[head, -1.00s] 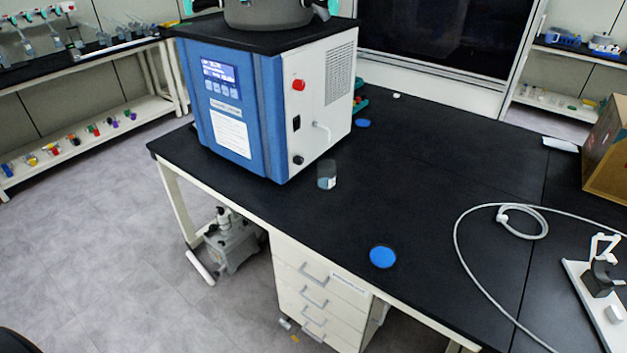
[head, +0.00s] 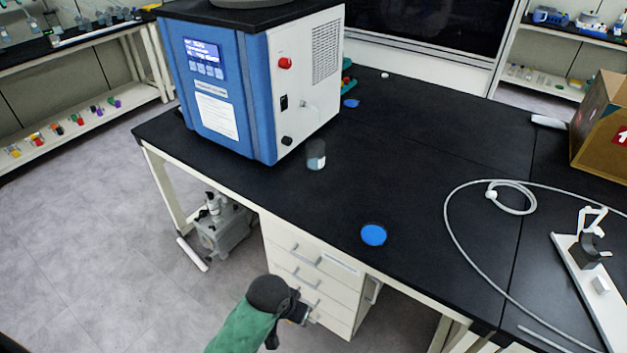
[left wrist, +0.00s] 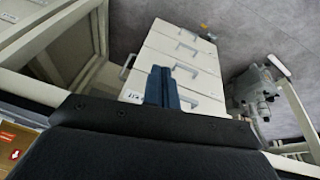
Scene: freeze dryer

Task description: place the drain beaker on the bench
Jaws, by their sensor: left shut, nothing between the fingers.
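The drain beaker (head: 316,160), small and clear with a white label patch, stands upright on the black bench (head: 420,175), just right of the blue and white freeze dryer (head: 225,95). It is below and beside the dryer's side outlet. My left gripper (head: 303,313) is in front of the white drawer unit, below the bench top and well away from the beaker. Its fingers also show in the left wrist view (left wrist: 162,88), shut and empty. The beaker is not seen in the left wrist view. My right gripper is out of view.
A blue disc (head: 373,235) lies near the bench's front edge; a smaller blue one (head: 351,103) lies behind. A coiled white hose (head: 510,197), a white stand (head: 590,265) and a cardboard box (head: 605,125) are at the right. Drawers (head: 305,270) stand under the bench.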

